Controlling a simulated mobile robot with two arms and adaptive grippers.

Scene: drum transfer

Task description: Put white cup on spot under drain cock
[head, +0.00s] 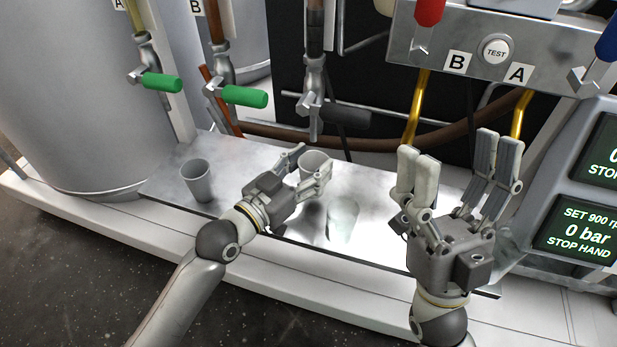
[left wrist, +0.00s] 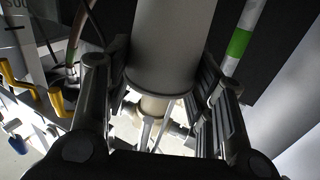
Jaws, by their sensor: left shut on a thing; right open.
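My left gripper (head: 308,174) is shut on a white cup (head: 314,160), with a finger on either side. The cup looks upright and appears just below the spout of the black-handled drain cock (head: 314,125). I cannot tell whether its base touches the metal shelf. In the left wrist view the cup (left wrist: 172,55) fills the space between the fingers (left wrist: 160,85). The marked spot is not discernible. My right gripper (head: 458,165) is open and empty, fingers up, over the right part of the shelf.
A grey cup (head: 197,182) stands on the metal shelf (head: 380,185) at left. A pale, translucent cup-like shape (head: 343,220) shows near the shelf's front edge, perhaps a cup. Two green-handled cocks (head: 245,96) hang at left. A control box (head: 490,45) overhangs at right.

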